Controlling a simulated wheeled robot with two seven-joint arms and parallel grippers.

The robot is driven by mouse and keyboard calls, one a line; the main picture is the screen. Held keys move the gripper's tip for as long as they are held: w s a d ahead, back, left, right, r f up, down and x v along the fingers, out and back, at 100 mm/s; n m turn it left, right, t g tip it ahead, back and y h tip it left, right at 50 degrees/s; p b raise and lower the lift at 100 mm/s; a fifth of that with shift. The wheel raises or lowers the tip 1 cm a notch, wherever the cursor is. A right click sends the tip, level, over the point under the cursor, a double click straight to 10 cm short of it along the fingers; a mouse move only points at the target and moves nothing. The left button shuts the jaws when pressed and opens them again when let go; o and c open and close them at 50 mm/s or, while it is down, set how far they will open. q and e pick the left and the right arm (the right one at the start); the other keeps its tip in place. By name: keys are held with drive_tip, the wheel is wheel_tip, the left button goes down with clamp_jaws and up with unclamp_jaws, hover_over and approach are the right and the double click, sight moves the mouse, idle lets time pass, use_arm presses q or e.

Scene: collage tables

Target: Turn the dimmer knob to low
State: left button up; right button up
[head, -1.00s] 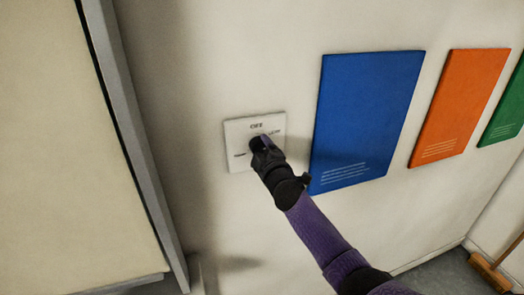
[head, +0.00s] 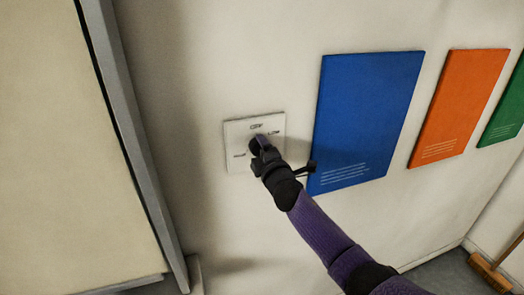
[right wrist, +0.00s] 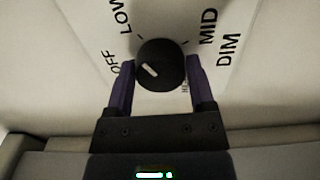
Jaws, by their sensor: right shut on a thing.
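The dimmer plate (head: 236,134) is a white square on the wall in the head view, left of the blue panel. The black round dimmer knob (right wrist: 163,62) shows in the right wrist view, with OFF and LOW to its left, MID and DIM to its right. Another label is mostly hidden behind the right finger. The knob's white mark lies on its lower left, nearer OFF than MID; its exact aim is hard to tell. My right gripper (right wrist: 161,80) is shut on the knob, one purple finger on each side. It also shows over the plate in the head view (head: 257,146).
A blue panel (head: 367,120), an orange panel (head: 460,105) and a green panel (head: 506,105) are on the wall to the right. A grey-framed board (head: 70,150) stands at the left. A broom (head: 489,272) is at the lower right.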

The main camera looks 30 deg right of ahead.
drive_tip(key=o, duration=1.2)
drive_tip(key=v, duration=1)
drive_tip(key=shift+a, duration=0.1)
